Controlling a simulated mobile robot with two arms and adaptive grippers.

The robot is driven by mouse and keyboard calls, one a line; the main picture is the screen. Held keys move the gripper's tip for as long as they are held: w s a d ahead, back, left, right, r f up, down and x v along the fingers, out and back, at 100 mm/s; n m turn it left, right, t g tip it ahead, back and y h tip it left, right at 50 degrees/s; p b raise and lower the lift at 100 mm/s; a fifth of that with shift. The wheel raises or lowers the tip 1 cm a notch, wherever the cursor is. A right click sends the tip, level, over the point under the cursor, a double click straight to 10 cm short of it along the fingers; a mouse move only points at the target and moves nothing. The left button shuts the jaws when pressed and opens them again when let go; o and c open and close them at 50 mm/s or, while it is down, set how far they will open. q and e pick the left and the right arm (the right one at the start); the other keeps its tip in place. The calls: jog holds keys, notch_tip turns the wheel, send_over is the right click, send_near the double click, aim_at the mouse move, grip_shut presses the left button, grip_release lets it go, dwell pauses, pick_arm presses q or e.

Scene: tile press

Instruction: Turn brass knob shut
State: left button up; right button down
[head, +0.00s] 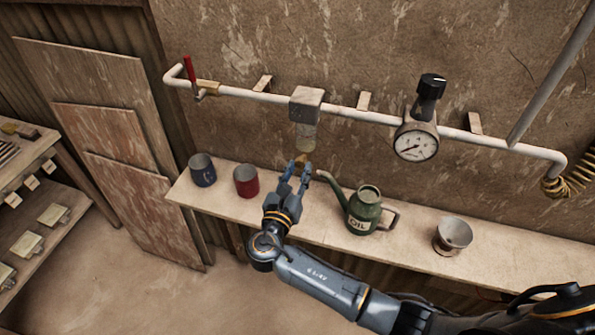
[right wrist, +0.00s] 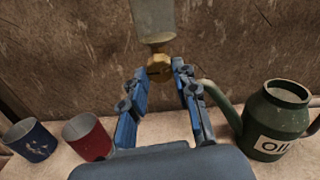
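The brass knob (right wrist: 160,67) sits at the lower end of a clear bowl (right wrist: 154,20) in the right wrist view. In the head view the knob (head: 301,159) shows small under the grey block (head: 306,104) on the white pipe. My right gripper (head: 295,170) is just below and in front of the knob. In the right wrist view the gripper (right wrist: 158,82) has its fingers apart, with the knob showing between and beyond the fingertips. I cannot tell if either finger touches it. My left gripper is not in view.
The white pipe (head: 350,112) runs along the wall with a red lever (head: 189,68) and a pressure gauge (head: 416,142). On the shelf (head: 330,228) stand a blue mug (head: 203,170), a red mug (head: 246,181), a green oil can (head: 364,208) and a metal cup (head: 452,236).

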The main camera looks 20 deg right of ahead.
jog(key=shift+m, duration=0.4)
jog(key=m+b, duration=0.2)
jog(key=m, duration=0.1)
jog(key=shift+f+m+b, duration=0.15)
jog(key=shift+m+b, duration=0.2)
jog(key=shift+m, duration=0.05)
jog(key=m+b, duration=0.3)
jog(key=m, duration=0.1)
jog(key=shift+m, duration=0.3)
jog(key=m+b, duration=0.4)
jog(key=shift+m+b, duration=1.8)
jog(key=shift+m, duration=0.4)
jog(key=shift+r, duration=0.2)
jog(key=c, duration=1)
grip_release()
